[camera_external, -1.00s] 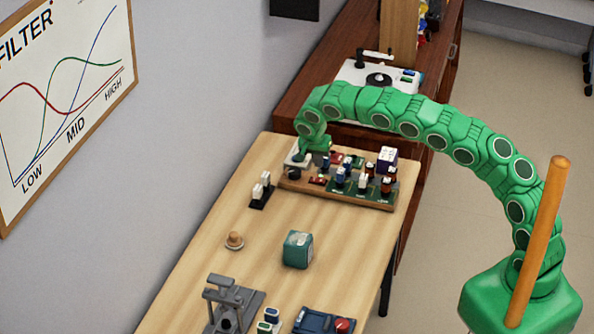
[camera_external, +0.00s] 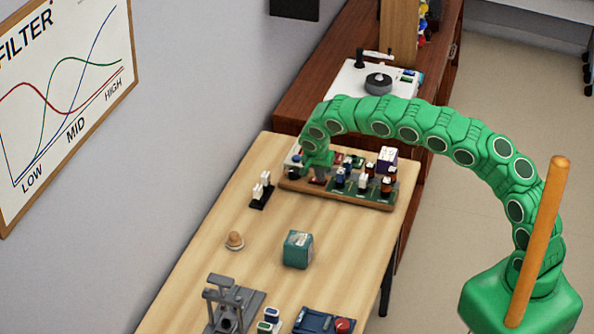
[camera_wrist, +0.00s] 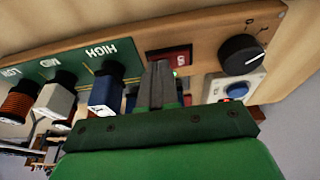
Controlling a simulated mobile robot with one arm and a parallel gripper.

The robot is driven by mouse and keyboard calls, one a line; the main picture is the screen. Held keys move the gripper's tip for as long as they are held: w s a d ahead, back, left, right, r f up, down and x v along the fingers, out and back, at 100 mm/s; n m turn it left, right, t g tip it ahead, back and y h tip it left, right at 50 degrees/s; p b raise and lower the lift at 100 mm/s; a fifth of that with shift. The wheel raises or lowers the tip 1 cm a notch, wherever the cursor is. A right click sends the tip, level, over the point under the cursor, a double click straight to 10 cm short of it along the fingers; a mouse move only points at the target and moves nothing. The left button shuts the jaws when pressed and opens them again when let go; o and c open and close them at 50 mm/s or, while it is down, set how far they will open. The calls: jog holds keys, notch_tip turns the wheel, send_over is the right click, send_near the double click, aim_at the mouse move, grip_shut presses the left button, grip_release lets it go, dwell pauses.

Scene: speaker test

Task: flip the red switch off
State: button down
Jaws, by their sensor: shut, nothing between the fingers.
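The red switch (camera_wrist: 181,56) is a small red rocker set in a dark frame on the wooden board in the wrist view. The finger tips of my gripper (camera_wrist: 159,64) are shut and empty, and they overlap the switch's lower left part. I cannot tell whether they touch it. In the external view my gripper (camera_external: 318,172) points down over the left part of the wooden board (camera_external: 352,199), and the arm's end hides much of what lies under it there.
A black knob (camera_wrist: 239,54) and a white block with a blue button (camera_wrist: 236,91) stand right of the switch in the wrist view. A green panel (camera_wrist: 60,63) with several coils and blocks is on the left. A teal box (camera_external: 298,249) stands on the table.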

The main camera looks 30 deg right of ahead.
jog(key=shift+s+d+f+y, duration=0.1)
jog(key=shift+d+f+y, duration=0.05)
jog(key=shift+f+y, duration=0.15)
jog(key=shift+t, duration=0.3)
jog(key=shift+w+a+r, duration=0.2)
jog(key=shift+w+a, duration=0.4)
jog(key=shift+r, duration=0.1)
jog(key=shift+r, duration=0.7)
jog(key=s+d+v, duration=0.1)
jog(key=d+v, duration=0.1)
jog(key=v, duration=1)
